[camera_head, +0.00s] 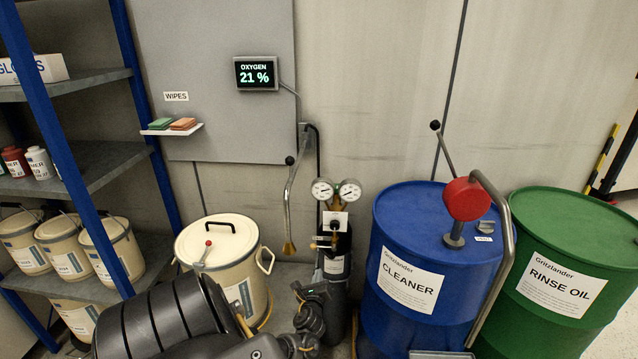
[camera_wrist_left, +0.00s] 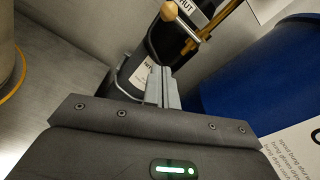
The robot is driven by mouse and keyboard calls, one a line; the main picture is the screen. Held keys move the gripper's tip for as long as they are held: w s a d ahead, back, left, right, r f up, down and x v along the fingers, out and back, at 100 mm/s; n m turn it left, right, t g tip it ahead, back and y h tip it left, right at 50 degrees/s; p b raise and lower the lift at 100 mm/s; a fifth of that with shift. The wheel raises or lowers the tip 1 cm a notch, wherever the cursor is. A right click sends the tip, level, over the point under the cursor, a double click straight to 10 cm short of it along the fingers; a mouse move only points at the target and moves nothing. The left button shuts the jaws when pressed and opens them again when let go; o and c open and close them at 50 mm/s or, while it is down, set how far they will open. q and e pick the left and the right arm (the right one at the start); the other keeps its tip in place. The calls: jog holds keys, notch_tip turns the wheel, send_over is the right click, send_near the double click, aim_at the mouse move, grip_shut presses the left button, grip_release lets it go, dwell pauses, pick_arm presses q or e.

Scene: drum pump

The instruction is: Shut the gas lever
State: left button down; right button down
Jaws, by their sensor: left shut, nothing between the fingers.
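The dark gas cylinder (camera_head: 340,310) stands by the wall, left of the blue drum, with two round gauges on top. The brass gas lever (camera_head: 323,243) sits below the gauges, with a pale knob at its left end. In the left wrist view the lever (camera_wrist_left: 188,22) crosses at the top, beside a label of which "HUT" shows. My left gripper (camera_head: 322,287) is in front of the cylinder, below the lever. Its fingers (camera_wrist_left: 167,78) are shut and empty, apart from the lever in the picture. My right gripper is not in view.
The blue CLEANER drum (camera_head: 390,240) with a red-topped pump stands close right. A green RINSE OIL drum (camera_head: 575,245) is beyond it. A cream bucket (camera_head: 215,245) stands left. A bent pipe (camera_head: 289,200) hangs left of the gauges. An oxygen display (camera_head: 256,73) reads 21 %.

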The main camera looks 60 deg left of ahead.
pick_arm(q)
jog(key=shift+v, duration=2.5)
jog(key=s+d+f+n+g+h, duration=0.1)
jog(key=s+d+f+n+h, duration=0.2)
jog(key=f, duration=0.4)
jog(key=s+d+f+n+g+h, duration=0.1)
jog(key=s+d+f+n+h, duration=0.15)
jog(key=f+n, duration=0.35)
jog(key=s+d+f+n+g+h, duration=0.1)
jog(key=s+d+f+n+g, duration=0.2)
jog(key=f, duration=0.5)
jog(key=s+d+f+n+g+h, duration=0.1)
jog(key=s+d+f, duration=0.3)
jog(key=s+d, duration=0.4)
jog(key=s+d+f+n+g+h, duration=0.2)
jog(key=s+d+f, duration=0.3)
jog(key=s+d, duration=0.3)
jog(key=s+d+f+n+g+h, duration=0.2)
jog(key=s+d, duration=0.6)
jog(key=s, duration=0.5)
notch_tip(320, 180, down, 3)
jog(key=shift+d+r+n+h, duration=0.2)
jog(key=shift+d+n+h, duration=0.1)
jog(key=shift+n+h, duration=0.45)
